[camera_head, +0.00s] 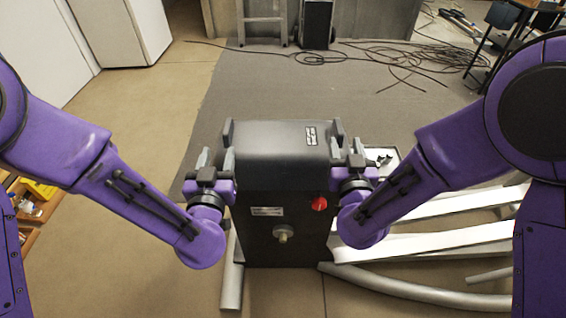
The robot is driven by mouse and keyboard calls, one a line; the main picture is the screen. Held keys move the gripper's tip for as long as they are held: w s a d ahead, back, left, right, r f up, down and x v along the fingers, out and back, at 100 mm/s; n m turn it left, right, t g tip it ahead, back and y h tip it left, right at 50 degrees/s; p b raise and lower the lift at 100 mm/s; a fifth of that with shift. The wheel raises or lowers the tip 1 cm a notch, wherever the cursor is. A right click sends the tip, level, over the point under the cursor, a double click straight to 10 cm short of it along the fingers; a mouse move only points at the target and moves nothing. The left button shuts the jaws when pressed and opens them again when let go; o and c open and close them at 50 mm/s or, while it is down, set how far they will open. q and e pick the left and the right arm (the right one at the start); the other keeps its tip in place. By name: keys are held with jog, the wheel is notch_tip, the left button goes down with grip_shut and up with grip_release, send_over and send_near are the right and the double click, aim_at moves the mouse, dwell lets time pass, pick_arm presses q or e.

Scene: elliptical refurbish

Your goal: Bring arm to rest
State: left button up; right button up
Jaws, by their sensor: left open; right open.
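My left gripper (216,163) is open at the left side of a black machine housing (284,185) with a red knob (319,203) on its front. My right gripper (349,153) is open at the housing's right side. Both purple arms are bent, with their wrists low in front of the housing's two sides. Each gripper's fingers point up and away from me beside the housing. I cannot tell whether any finger touches it. The housing stands upright, and nothing shows held in either gripper.
Silver tubes and white rails (430,245) lie on the floor at the right, behind and below my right arm. Black cables (400,62) tangle across the grey mat at the back. A shelf with small items (38,195) stands at the left edge. The left floor is mostly clear.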

jog(key=s, duration=0.3)
jog(key=shift+s, duration=0.1)
dwell(0.3)
